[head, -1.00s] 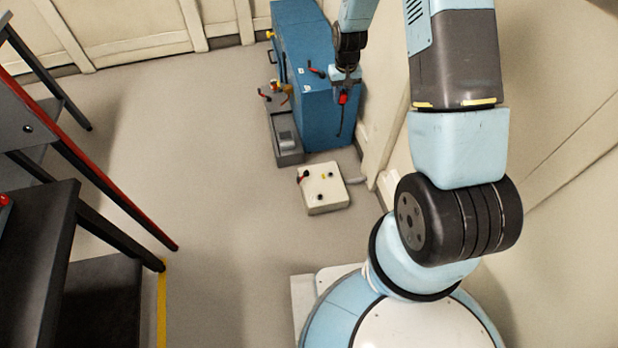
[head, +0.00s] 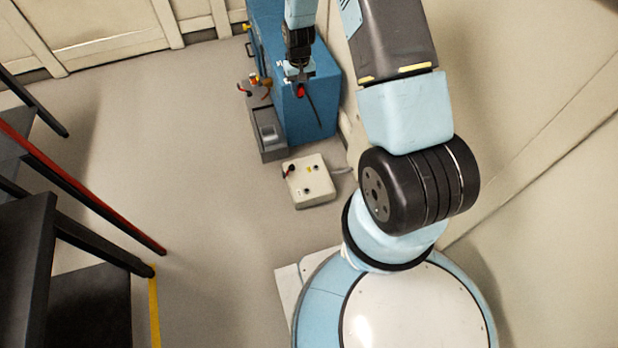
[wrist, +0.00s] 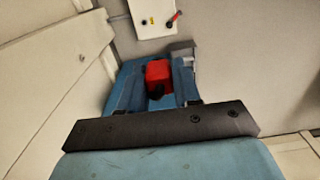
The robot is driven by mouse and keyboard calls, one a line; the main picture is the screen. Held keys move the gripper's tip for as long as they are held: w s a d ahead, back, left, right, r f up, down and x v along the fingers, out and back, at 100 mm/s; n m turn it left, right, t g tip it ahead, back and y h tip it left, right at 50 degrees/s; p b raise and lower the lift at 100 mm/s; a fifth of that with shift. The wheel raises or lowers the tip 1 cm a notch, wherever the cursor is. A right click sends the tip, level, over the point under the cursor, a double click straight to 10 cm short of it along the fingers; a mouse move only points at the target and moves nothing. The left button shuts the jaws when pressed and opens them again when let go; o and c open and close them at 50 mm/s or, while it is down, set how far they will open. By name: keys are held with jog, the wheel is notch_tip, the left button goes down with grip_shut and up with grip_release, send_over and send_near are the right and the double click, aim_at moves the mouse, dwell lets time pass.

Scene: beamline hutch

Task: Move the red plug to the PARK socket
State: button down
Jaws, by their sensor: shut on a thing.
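My gripper (head: 300,84) is shut on the red plug (head: 300,91), held up in front of the blue cabinet in the head view, with a dark cable hanging from it. In the wrist view the red plug (wrist: 159,76) sits between the fingers (wrist: 158,88). A pale socket box (head: 299,192) stands on the floor below and nearer to me, apart from the plug. It has several dark spots, a yellow mark and a small red-and-black part at its upper left. The box also shows at the top of the wrist view (wrist: 140,14). I cannot read which socket is PARK.
The blue cabinet (head: 309,128) stands behind the box, with a grey unit (head: 267,135) at its left. A wall runs along the right. The floor between is clear.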

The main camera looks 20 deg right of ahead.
notch_tip(320, 180, down, 12)
jog(key=w, duration=0.2)
send_over(307, 190)
notch_tip(307, 190, down, 37)
jog(key=shift+w+f, duration=0.1)
jog(key=shift+f, duration=3.05)
jog(key=shift+f, duration=0.5)
jog(key=c, duration=0.7)
grip_release()
jog(key=shift+r, duration=0.1)
